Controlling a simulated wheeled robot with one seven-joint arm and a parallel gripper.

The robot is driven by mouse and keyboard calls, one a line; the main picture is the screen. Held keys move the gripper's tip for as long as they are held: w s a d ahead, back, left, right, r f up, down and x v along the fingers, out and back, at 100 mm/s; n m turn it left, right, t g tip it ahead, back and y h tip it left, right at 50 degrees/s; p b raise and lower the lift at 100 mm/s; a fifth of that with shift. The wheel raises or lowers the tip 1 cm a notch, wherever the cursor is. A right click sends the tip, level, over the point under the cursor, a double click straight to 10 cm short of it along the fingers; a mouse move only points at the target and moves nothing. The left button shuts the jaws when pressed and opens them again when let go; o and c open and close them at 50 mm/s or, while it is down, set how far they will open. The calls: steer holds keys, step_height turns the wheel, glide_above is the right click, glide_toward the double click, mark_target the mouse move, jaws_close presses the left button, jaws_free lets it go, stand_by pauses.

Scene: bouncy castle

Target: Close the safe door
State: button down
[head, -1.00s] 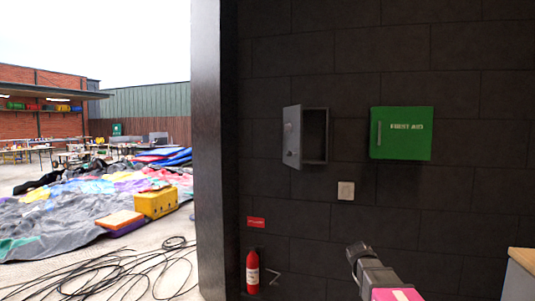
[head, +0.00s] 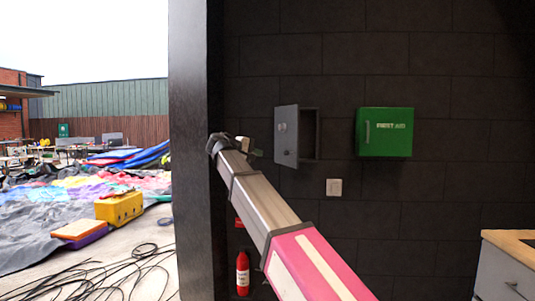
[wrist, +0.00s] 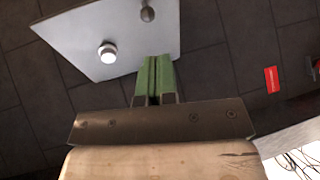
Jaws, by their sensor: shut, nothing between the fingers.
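The grey safe (head: 309,135) is fixed to the dark block wall, and its door (head: 286,136) stands open, swung out to the left. In the wrist view the door's outer face (wrist: 105,30) fills the upper left, with a round silver knob and a darker handle on it. My gripper (head: 250,147) is to the left of the door in the head view. Its green fingers (wrist: 155,80) are together and empty, by the door's lower edge in the wrist view. I cannot tell whether they touch it.
A green first aid box (head: 384,132) hangs right of the safe, with a light switch (head: 334,187) below. A red fire extinguisher (head: 243,273) stands low by the dark pillar (head: 190,200). A wooden-topped cabinet (head: 507,262) is at the lower right.

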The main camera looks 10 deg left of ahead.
step_height(320, 180, up, 2)
steer(key=a, duration=0.2)
glide_toward(296, 152)
steer(key=w, duration=0.1)
steer(key=w+f, duration=0.1)
steer(key=w, duration=0.1)
steer(key=w+f, duration=0.1)
steer(key=shift+w, duration=0.2)
steer(key=shift+d, duration=0.1)
steer(key=shift+d+n+t, duration=0.3)
steer(key=shift+d+t, duration=0.1)
steer(key=shift+d, duration=0.15)
steer(key=d+n+y, duration=0.1)
steer(key=w+d+t+y, duration=0.1)
steer(key=d, duration=0.1)
steer(key=d+n+t+y, duration=0.1)
steer(key=d, duration=0.1)
steer(key=shift+w+n, duration=0.25)
steer(key=shift+n, duration=0.05)
steer(key=w+d+n+t+y, duration=0.2)
steer(key=w+d+n+y, duration=0.3)
steer(key=w+d+y, duration=0.2)
steer(key=w+d, duration=0.2)
steer(key=w, duration=0.2)
steer(key=shift+d, duration=0.35)
steer(key=shift+w+r, duration=0.2)
steer(key=shift+w, duration=0.05)
